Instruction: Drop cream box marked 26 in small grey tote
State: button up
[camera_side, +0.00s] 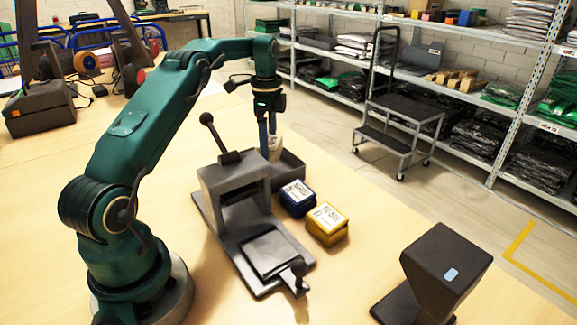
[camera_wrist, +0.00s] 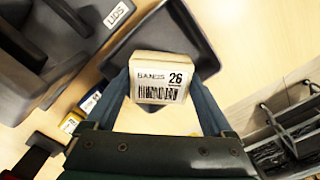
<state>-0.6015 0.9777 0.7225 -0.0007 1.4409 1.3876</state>
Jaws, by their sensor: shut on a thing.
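The cream box marked 26 (camera_wrist: 165,78) is between the two blue fingers of my gripper (camera_wrist: 165,92) in the wrist view, its label facing the camera. My gripper is shut on it. In the side view my gripper (camera_side: 268,140) points down at the small grey tote (camera_side: 291,171), and the cream box (camera_side: 275,148) shows only partly beside the fingers. In the wrist view the tote (camera_wrist: 150,38) lies beyond and beneath the box, its floor looking empty where visible. The side view hides most of the tote's inside behind the press.
A grey lever press (camera_side: 228,185) stands close left of the tote. A blue box (camera_side: 297,196) and a yellow box (camera_side: 327,222) lie near the tote's front. A dark stand (camera_side: 445,268) is at front right. Shelves and a step ladder (camera_side: 400,108) stand beyond the table.

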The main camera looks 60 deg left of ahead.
dwell(0.4)
jog(key=o, duration=1.1)
jog(key=shift+o, duration=0.2)
